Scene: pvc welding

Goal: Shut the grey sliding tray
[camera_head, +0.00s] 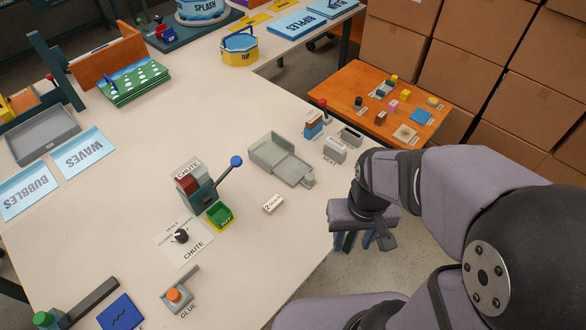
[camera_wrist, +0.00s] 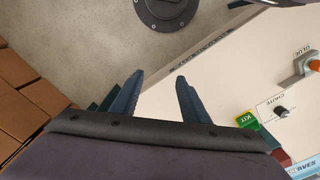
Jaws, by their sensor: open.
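The grey sliding tray (camera_head: 293,169) sticks out of its grey housing (camera_head: 268,148) near the right side of the white table in the head view. It is pulled out toward the lower right and has a small tab (camera_head: 309,181) at its outer end. My gripper (camera_head: 356,242) is to the right of and below the tray, past the table's edge, apart from it. In the wrist view my gripper (camera_wrist: 158,90) shows two blue fingers spread apart with nothing between them. The tray does not show in the wrist view.
An orange side table (camera_head: 385,105) is behind.

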